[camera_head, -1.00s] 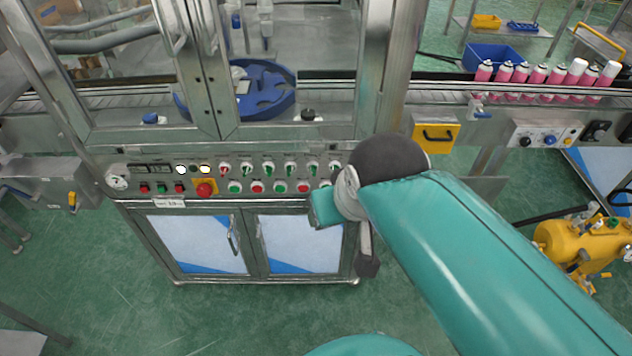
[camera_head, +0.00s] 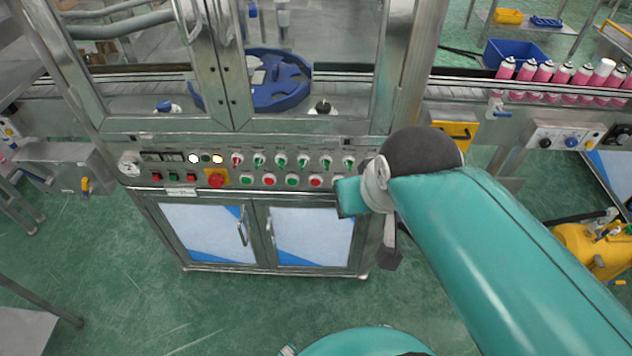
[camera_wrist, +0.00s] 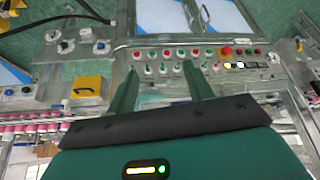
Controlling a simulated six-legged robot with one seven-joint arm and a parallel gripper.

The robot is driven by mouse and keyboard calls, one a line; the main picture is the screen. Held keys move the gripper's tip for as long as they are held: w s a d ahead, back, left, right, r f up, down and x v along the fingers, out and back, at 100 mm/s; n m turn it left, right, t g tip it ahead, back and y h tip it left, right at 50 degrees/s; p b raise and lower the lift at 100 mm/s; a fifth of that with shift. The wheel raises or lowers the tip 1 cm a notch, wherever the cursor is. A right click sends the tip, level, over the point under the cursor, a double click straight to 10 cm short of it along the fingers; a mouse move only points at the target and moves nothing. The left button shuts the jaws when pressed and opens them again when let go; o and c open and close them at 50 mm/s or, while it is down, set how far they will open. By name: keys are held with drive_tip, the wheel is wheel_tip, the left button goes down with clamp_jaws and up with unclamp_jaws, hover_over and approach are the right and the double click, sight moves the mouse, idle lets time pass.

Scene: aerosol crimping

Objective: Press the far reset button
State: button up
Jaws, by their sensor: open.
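The control panel (camera_head: 230,170) runs along the front of the crimping machine. Its lower row has green and red push buttons (camera_head: 269,180), with rotary switches (camera_head: 281,161) above. I cannot tell which button is the far reset button; labels are too small to read. A red emergency stop (camera_head: 216,178) on a yellow plate sits left of the row. The row's right end is partly hidden by my arm. In the wrist view my gripper (camera_wrist: 162,70) is open and empty, its two fingers apart and pointing at the panel (camera_wrist: 180,60); contact with a button cannot be made out.
A conveyor at right carries pink cans (camera_head: 560,73) and a small panel with knobs (camera_head: 571,142). A yellow pump unit (camera_head: 590,248) stands lower right. White and blue cabinet doors (camera_head: 210,235) lie below the panel. The green floor in front is clear.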

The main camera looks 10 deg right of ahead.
clamp_jaws()
idle(1.4)
